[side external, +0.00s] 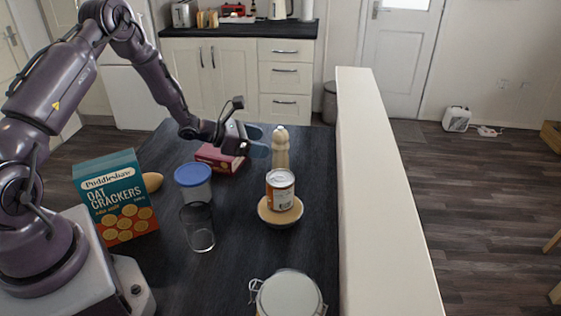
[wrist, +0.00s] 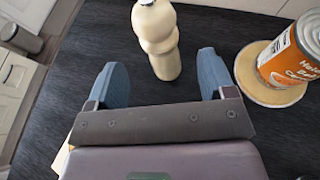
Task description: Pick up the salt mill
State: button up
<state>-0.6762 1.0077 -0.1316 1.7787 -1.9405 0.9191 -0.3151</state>
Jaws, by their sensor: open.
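The salt mill (side external: 280,150) is a pale, cream turned shape standing upright toward the far end of the dark table. In the wrist view the salt mill (wrist: 157,40) stands just beyond my gripper, roughly between the lines of its two fingers. My gripper (side external: 258,141) is at the left of the mill in the side view, low over the table. Its blue fingers are spread and empty in the wrist view (wrist: 168,82).
An orange-labelled can (side external: 280,190) stands on a round wooden board (side external: 268,216) near the mill. A red box (side external: 217,159) lies below my wrist. A blue-lidded tub (side external: 193,183), a clear glass (side external: 199,232), a cracker box (side external: 117,197) and a jar (side external: 288,294) stand nearer. A pale ledge (side external: 375,180) borders the right.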

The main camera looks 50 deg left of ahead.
aim_at(281, 143)
jog(key=x, duration=0.6)
jog(key=shift+w+d+r, duration=0.15)
jog(key=shift+w+r, duration=0.1)
jog(key=shift+w, duration=0.15)
jog(key=c, duration=1.3)
jog(key=shift+r, duration=0.1)
